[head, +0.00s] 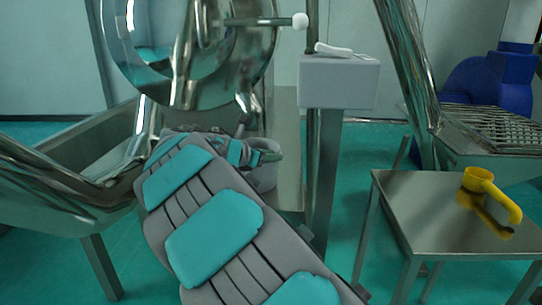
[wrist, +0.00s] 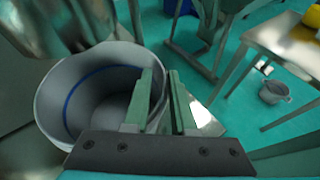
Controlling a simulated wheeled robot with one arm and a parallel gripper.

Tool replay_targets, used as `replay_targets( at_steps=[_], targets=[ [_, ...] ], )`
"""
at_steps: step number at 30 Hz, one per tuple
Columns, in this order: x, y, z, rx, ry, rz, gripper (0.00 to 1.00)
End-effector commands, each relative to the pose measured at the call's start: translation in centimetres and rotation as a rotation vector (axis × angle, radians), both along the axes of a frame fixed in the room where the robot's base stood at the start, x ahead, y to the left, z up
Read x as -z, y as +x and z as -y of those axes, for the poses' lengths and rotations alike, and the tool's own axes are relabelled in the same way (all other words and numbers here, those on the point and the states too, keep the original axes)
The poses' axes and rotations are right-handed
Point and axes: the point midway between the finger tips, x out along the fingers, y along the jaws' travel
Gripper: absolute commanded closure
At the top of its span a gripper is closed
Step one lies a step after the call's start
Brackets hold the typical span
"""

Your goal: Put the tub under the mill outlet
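The tub (wrist: 60,100) is a round grey vessel with a blue line inside, large at the left of the wrist view. In the head view the tub (head: 265,178) shows partly behind my arm. My gripper (wrist: 161,78) has one green finger inside the tub's wall and one outside, closed on its right rim. The gripper (head: 268,156) is at the tub's rim in the head view. The shiny steel mill body (head: 190,75) is above and left of the tub; its curved steel (wrist: 75,20) overhangs the tub's far side in the wrist view. I cannot make out the outlet mouth.
A steel table (head: 420,215) at right carries a yellow scoop (head: 478,182). A grey control box (head: 340,82) stands on a post behind the tub. A steel trough (head: 60,190) is at left. A small grey bucket (wrist: 272,92) is on the floor at right.

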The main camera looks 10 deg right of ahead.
Motion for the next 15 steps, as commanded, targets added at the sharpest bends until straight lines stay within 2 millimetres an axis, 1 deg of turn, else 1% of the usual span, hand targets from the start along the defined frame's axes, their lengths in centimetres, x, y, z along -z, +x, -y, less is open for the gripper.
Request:
replay_targets(
  at_steps=[1,3,4,12,15],
  targets=[
    [0.01,0.0,0.0,0.0,0.0,0.0,0.69],
    [0.02,0.0,-0.01,0.0,0.0,0.0,0.61],
    [0.01,0.0,0.0,0.0,0.0,0.0,0.59],
    [-0.08,-0.01,0.01,0.0,0.0,0.0,0.59],
    [-0.51,-0.42,-0.61,0.0,-0.001,-0.001,0.59]
  ],
)
